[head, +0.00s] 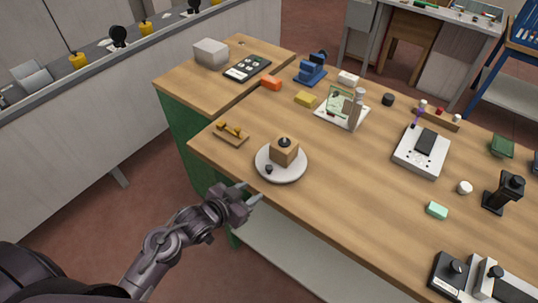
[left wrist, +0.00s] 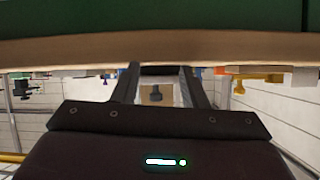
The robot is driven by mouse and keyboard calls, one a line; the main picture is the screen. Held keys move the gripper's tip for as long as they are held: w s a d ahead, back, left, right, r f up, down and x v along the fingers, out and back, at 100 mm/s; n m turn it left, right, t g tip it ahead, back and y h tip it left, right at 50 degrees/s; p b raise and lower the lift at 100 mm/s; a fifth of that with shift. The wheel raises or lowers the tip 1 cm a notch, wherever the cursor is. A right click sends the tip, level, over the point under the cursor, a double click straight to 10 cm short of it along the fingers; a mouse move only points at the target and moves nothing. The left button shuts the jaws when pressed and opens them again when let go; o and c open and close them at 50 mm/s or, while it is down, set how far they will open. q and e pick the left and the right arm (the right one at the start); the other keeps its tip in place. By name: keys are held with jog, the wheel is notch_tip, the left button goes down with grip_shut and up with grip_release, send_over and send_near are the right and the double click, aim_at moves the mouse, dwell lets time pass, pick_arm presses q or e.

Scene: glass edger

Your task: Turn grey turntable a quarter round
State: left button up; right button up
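The grey turntable (head: 268,177) is a round pale disc on the wooden table, near its front edge. A tan block (head: 284,151) with a black knob on top sits on it, and a small dark knob (head: 269,168) stands near its front rim. My left gripper (head: 250,192) is at the table's front edge, just short of the turntable and apart from it. Its two fingers are spread with nothing held. In the left wrist view, which looks upside down, the tan block (left wrist: 149,99) shows beyond and between the open fingers (left wrist: 160,68). My right gripper is not in view.
A wooden holder with yellow pieces (head: 231,133) lies left of the turntable. A white stand with a glass pane (head: 341,108) is behind it, and a white device (head: 421,150) is to the right.

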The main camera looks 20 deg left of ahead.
aim_at(269, 167)
pick_arm(q)
jog(key=shift+w+r+t, duration=0.3)
jog(key=shift+w+r, duration=0.35)
jog(key=shift+w, duration=0.05)
jog(key=shift+w+h, duration=0.1)
jog(key=shift+h, duration=0.3)
jog(key=shift+d+r+m+t+h, duration=0.1)
jog(key=shift+r+m+t+h, duration=0.2)
jog(key=shift+h, duration=0.2)
jog(key=shift+r+t+h, duration=0.1)
jog(key=shift+t+h, duration=0.2)
jog(key=shift+h, duration=0.3)
jog(key=w+d+h, duration=0.1)
jog(key=w+d+r+t+h+p, duration=0.1)
jog(key=w, duration=0.1)
jog(key=w+d+m+h+p, duration=0.1)
jog(key=w, duration=0.1)
jog(key=shift+w+r, duration=0.25)
jog(key=shift+w+d, duration=0.2)
jog(key=shift+f, duration=0.1)
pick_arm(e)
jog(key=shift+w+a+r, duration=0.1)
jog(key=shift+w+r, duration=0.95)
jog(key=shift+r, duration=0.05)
